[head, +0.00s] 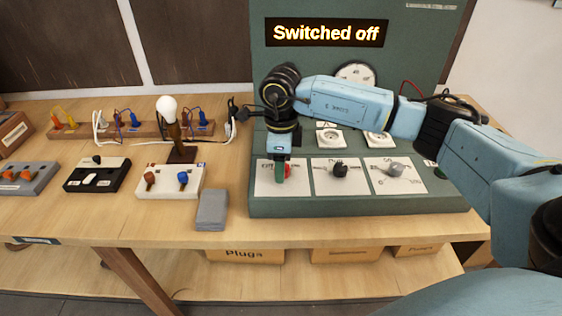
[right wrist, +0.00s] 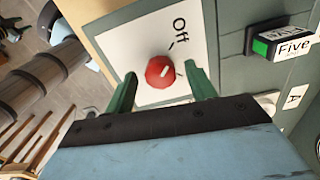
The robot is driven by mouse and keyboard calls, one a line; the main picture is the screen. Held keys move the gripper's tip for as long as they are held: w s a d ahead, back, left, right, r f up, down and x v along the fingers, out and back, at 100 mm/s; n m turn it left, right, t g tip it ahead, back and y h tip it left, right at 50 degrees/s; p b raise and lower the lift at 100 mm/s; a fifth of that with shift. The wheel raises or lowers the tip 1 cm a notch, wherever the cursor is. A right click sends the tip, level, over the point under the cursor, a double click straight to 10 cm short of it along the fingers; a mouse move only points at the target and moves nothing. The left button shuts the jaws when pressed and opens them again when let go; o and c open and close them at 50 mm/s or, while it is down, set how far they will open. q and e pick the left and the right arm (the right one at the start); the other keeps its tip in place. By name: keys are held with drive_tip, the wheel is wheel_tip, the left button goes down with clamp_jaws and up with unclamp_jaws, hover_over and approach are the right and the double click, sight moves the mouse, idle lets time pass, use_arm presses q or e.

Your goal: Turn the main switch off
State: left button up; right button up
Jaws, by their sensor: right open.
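The main switch is a red knob (right wrist: 160,72) on a white plate with the word "Off" in the right wrist view. The white mark on the knob points up and to the right, roughly toward "Off". In the head view the red knob (head: 288,170) is partly hidden by my right gripper (head: 280,178). The gripper points down over the left plate (head: 264,188) of the green panel. In the right wrist view its green fingers (right wrist: 162,90) are apart, one on each side of the knob. A display (head: 325,32) reads "Switched off". My left gripper does not show.
The panel also carries a black knob (head: 340,170) and a grey knob (head: 396,169). To its left stand a lamp with a white bulb (head: 167,107), a white switch box (head: 168,193), a black box (head: 97,186) and a grey block (head: 211,210). The front table edge is clear.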

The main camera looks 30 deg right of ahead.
wheel_tip(320, 180, up, 13)
drive_tip(key=shift+r, duration=0.15)
idle(0.7)
